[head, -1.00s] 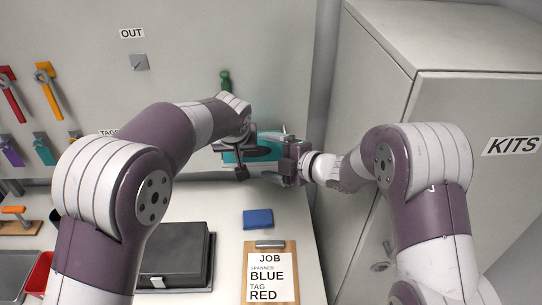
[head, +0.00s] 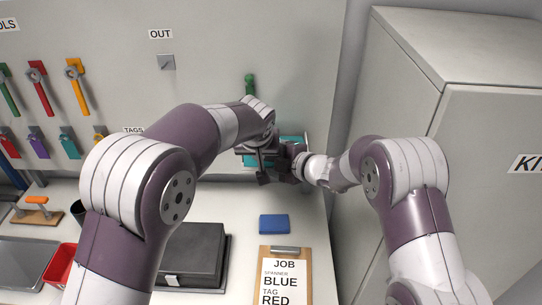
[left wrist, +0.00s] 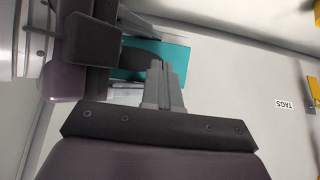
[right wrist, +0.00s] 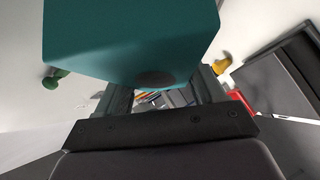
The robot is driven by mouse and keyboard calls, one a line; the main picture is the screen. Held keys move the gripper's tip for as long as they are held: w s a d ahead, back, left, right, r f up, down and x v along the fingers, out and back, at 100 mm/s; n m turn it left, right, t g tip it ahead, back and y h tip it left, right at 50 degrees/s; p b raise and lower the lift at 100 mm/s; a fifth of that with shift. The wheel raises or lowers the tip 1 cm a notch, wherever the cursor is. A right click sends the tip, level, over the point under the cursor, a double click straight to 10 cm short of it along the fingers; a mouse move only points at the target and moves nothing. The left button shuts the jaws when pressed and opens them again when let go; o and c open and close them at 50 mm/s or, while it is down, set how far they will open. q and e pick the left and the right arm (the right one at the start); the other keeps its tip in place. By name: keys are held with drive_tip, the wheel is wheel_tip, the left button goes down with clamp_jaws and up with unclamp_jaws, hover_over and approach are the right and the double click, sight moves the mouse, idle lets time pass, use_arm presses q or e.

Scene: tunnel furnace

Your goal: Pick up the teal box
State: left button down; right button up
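The teal box (head: 290,139) is at the back of the counter near the wall, partly hidden by both grippers in the head view. My left gripper (head: 266,165) is in front of the box. In the left wrist view its fingers (left wrist: 165,85) are together, with the teal box (left wrist: 165,60) behind them; I see nothing clearly between them. My right gripper (head: 290,163) is at the box's right front.
A blue block (head: 273,224) and a clipboard (head: 285,252) lie on the counter. A dark case (head: 192,250) and a red tray (head: 60,265) are to the left. A tall cabinet (head: 400,100) stands at the right.

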drive_tip(key=c, duration=0.4)
use_arm(q)
drive_tip(key=shift+r, duration=0.6)
drive_tip(key=v, duration=1.2)
